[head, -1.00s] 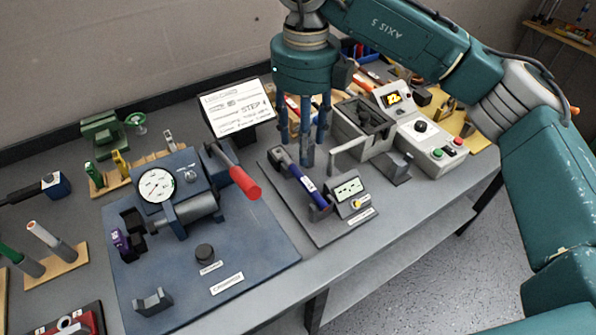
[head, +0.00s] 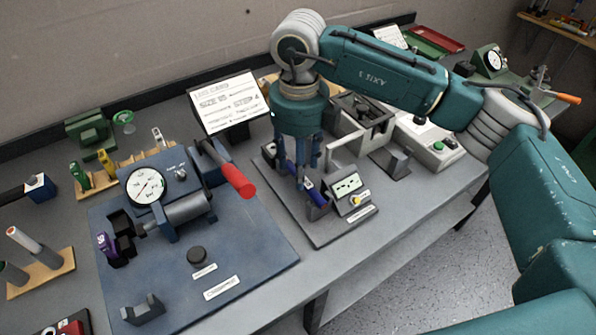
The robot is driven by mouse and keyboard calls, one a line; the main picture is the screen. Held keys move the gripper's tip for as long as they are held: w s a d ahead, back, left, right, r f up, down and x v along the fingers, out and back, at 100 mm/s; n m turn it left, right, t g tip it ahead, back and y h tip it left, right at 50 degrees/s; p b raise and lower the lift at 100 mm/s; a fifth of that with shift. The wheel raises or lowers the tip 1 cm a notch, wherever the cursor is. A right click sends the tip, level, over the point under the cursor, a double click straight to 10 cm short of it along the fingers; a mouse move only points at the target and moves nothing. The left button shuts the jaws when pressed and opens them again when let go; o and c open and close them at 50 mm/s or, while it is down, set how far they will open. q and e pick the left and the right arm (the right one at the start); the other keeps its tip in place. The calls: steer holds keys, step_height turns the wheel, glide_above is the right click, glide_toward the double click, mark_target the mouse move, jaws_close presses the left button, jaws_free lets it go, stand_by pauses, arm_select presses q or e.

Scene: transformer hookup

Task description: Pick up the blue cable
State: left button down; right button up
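The blue cable (head: 315,193) is a short, thick blue piece lying diagonally on the small grey test stand (head: 330,232) at the middle of the bench. Its upper part is partly hidden by my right gripper's fingers. My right gripper (head: 302,172) points down over it from the upper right arm. Its fingers are spread and reach down beside the cable; I cannot tell whether they touch it. My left gripper is not in view.
A blue press plate with a gauge (head: 147,186) and a red-handled lever (head: 238,181) stands to the left. A meter (head: 347,186) is close on the right of the cable. A sign (head: 228,104) and a grey bin (head: 362,118) stand behind.

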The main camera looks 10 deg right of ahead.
mark_target(294, 171)
steer(key=shift+d+f+p, duration=0.15)
steer(key=shift+f+p, duration=0.25)
steer(key=shift+f, duration=1.35)
jaws_close()
steer(key=shift+r, duration=0.1)
